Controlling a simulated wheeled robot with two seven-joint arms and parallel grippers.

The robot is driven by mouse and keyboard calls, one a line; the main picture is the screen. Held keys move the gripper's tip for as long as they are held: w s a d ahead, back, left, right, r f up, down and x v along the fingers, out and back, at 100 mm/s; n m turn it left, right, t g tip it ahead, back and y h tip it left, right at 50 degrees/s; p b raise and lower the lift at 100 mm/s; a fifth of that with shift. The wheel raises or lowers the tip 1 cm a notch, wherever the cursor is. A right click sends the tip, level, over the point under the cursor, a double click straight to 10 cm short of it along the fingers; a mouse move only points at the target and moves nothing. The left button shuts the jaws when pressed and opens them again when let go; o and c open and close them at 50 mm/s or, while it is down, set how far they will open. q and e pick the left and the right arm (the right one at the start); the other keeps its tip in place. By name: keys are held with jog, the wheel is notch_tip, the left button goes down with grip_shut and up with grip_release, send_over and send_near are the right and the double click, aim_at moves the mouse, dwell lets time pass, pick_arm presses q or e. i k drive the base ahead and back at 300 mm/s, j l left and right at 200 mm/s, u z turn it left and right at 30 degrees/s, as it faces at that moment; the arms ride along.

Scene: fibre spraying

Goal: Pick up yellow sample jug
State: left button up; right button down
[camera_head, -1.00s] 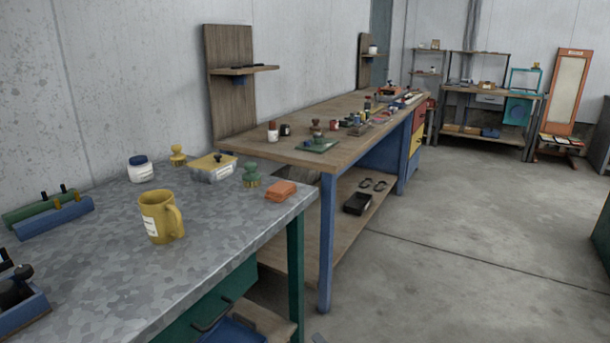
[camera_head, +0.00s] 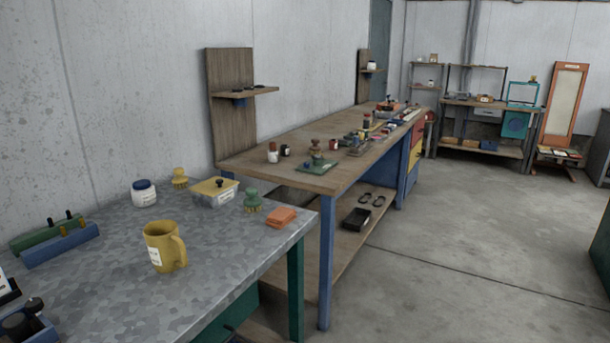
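The yellow sample jug (camera_head: 164,247) stands upright on the grey metal-topped table (camera_head: 215,285) at the lower left. It has a white label on its front and its handle points right. Nothing touches it. Neither of my grippers shows in the head view.
Behind the jug stand a white jar with a blue lid (camera_head: 144,193), a yellow-lidded box (camera_head: 215,192) and a green brush (camera_head: 252,201). An orange block (camera_head: 281,217) lies near the right edge. Blue and green holders (camera_head: 58,246) are at left. A wooden workbench (camera_head: 270,167) stands beyond.

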aim_at(166, 252)
jog(key=i+l, duration=0.2)
jog(key=l, duration=0.2)
jog(key=i+l, duration=0.2)
jog(key=l, duration=0.2)
jog(key=i+l, duration=0.25)
jog(key=l, duration=0.15)
jog(key=u, duration=1.4)
